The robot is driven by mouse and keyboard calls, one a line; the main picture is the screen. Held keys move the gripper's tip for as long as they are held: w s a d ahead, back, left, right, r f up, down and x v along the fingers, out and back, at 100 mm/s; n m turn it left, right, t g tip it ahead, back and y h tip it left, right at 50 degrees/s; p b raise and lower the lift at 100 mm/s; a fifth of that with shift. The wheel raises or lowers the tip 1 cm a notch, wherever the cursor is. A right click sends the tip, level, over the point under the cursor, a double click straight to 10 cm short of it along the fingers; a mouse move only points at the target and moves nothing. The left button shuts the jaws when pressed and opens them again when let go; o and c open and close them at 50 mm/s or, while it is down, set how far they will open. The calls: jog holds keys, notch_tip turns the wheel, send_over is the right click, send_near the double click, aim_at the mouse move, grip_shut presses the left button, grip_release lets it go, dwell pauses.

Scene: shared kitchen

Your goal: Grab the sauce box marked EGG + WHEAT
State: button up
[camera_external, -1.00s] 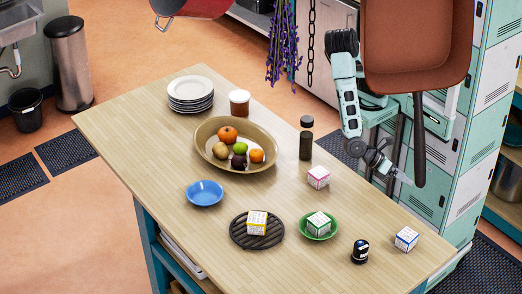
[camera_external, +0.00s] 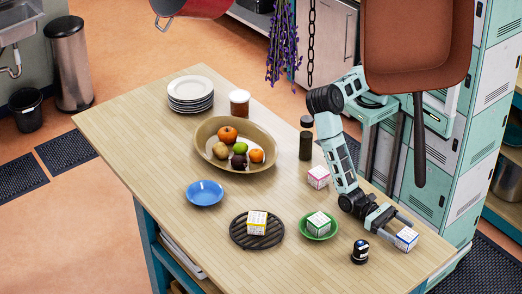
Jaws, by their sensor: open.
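Several small white sauce boxes stand on the wooden table. Their print is too small to read, so I cannot tell which is marked EGG + WHEAT. A blue-trimmed box (camera_external: 406,239) is near the right corner. A pink-trimmed box (camera_external: 318,177) stands behind the green plate. A yellow-trimmed box (camera_external: 257,222) is on the dark round trivet (camera_external: 238,238). A green-trimmed box (camera_external: 319,222) is on the green plate (camera_external: 306,236). My gripper (camera_external: 398,228) is open, low over the table, with its fingers at the blue-trimmed box. I cannot tell whether they touch it.
A dark small jar or timer (camera_external: 360,252) stands left of the blue-trimmed box. A blue bowl (camera_external: 205,193), a fruit bowl (camera_external: 205,140), a dark bottle (camera_external: 306,145), a brown drink glass (camera_external: 239,102) and stacked plates (camera_external: 190,92) are farther left. A brown pan (camera_external: 417,50) hangs above.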

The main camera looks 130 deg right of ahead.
aim_at(409, 235)
jog(key=a, duration=0.1)
jog(key=a+p, duration=0.1)
jog(key=a, duration=0.1)
jog(key=a+p, duration=0.1)
jog(key=shift+s+a+r, duration=0.25)
jog(key=shift+s+a, duration=0.1)
jog(key=shift+a+f, duration=0.15)
jog(key=shift+a, duration=0.45)
jog(key=c, duration=1.1)
